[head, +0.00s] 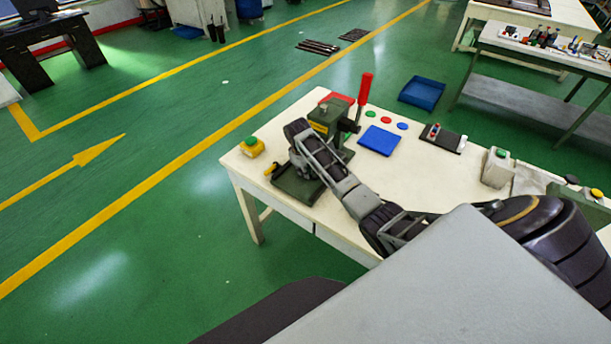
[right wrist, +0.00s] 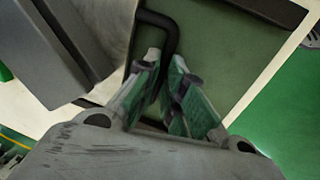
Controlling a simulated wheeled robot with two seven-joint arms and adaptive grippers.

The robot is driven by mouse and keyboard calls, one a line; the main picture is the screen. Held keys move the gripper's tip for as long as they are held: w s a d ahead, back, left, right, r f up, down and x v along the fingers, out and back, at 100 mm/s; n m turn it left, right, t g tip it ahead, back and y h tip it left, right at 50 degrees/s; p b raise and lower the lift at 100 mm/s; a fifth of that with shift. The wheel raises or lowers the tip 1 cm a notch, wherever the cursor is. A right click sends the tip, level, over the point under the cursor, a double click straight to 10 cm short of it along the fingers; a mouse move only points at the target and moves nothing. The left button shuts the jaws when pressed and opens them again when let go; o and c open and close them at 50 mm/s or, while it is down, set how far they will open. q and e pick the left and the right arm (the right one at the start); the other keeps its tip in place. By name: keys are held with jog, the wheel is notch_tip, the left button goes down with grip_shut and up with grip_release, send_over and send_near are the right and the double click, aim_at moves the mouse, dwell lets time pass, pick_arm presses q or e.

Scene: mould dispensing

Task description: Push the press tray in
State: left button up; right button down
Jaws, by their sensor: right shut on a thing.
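The press (head: 327,117) is a dark green machine with an upright red lever (head: 364,90), on the cream table. Its dark green press tray (head: 300,190) sits low at the front of the press, near the table's front edge. In the right wrist view the tray's flat green surface (right wrist: 215,50) fills the middle, with a bent black handle (right wrist: 158,19). My right gripper (right wrist: 166,75) has its fingers closed around this handle. In the head view my right arm covers part of the press and tray, and the fingertips cannot be made out. My left gripper is not in view.
A yellow box with a green button (head: 251,147) stands left of the press. A blue mat (head: 379,140) and small coloured discs lie to its right. A blue bin (head: 421,94) is on the floor behind the table (head: 235,163). The table's front left edge is close to the tray.

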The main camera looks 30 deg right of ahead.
jog(key=shift+d+r, duration=0.1)
jog(key=shift+d, duration=0.1)
jog(key=c, duration=1.8)
grip_release()
jog(key=shift+d, duration=0.1)
jog(key=shift+s+a+r, duration=0.1)
jog(key=shift+a+r, duration=0.25)
jog(key=shift+r, duration=1.6)
jog(key=shift+s+a+r, duration=0.15)
jog(key=shift+a+r, duration=0.2)
jog(key=shift+r, duration=1.6)
jog(key=shift+s+a+r, duration=0.1)
jog(key=shift+a+r, duration=0.25)
jog(key=shift+r, duration=1.6)
jog(key=shift+f, duration=0.1)
